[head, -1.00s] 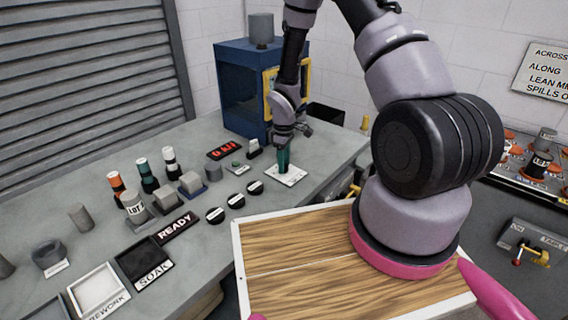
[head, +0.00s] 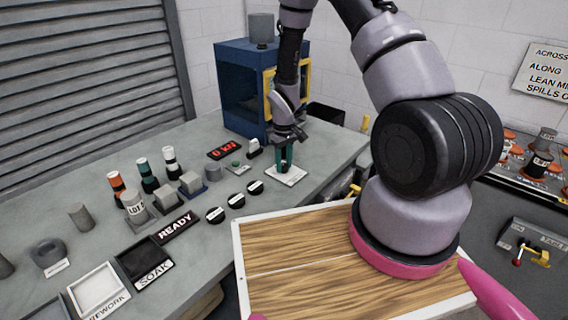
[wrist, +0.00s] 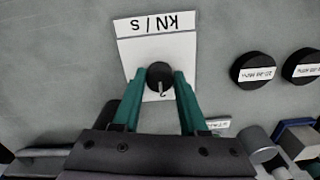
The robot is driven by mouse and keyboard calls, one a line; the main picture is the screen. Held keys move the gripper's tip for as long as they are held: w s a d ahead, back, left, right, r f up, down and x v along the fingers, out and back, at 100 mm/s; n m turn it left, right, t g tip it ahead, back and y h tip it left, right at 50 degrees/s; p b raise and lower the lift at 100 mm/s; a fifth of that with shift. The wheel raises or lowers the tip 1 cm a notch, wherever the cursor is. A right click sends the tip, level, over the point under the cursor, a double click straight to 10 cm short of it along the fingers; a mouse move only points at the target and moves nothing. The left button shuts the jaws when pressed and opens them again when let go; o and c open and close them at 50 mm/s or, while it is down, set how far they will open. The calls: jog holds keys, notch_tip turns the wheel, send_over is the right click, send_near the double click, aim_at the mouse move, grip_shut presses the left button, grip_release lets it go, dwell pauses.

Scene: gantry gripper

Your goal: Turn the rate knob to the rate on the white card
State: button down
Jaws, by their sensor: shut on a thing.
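The rate knob (wrist: 159,75) is a small dark round knob on a white square plate (wrist: 178,48). The plate is marked "KN/S", which reads upside down in the wrist view, and a digit that looks like 2 shows just below the knob. In the head view the plate (head: 293,179) lies on the grey bench in front of the blue machine. My gripper (wrist: 160,80) has its teal fingers on either side of the knob and is shut on it. My gripper (head: 285,166) points straight down in the head view. I cannot make out a card with a rate.
The blue machine (head: 236,98) stands behind the plate. Black round discs with white labels (head: 237,200) lie to the left. A red display (head: 222,149) reads "0 kN". Bottles, grey blocks and a "READY" sign (head: 176,228) stand farther left.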

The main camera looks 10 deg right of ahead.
aim_at(284, 165)
jog(key=shift+c, duration=2.2)
grip_release()
notch_tip(284, 165, up, 11)
jog(key=shift+f, duration=0.1)
